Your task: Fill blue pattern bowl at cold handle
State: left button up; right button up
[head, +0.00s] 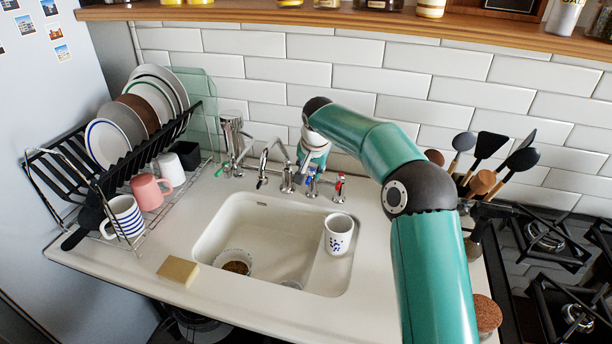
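The blue pattern bowl (338,236), white and cup-like with blue marks, stands upright at the right side of the sink (206,240). I cannot see whether it holds water. A tap row stands behind the sink; the blue-marked cold handle (312,187) is left of the red-marked handle (340,186). My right arm reaches over from the lower right and bends down to the taps. My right gripper (308,172) is at the cold handle, mostly hidden by its own wrist; contact and finger opening cannot be made out. My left gripper is not in view.
A dish rack (132,152) with plates and mugs is at the left. A sponge (178,270) lies on the front rim. A white vessel with brown contents (236,263) is in the sink. Utensils (488,146) and the hob (550,240) are at the right; a shelf (290,14) runs above.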

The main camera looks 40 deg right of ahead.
aim_at(309, 181)
jog(key=shift+x, duration=2.2)
grip_shut()
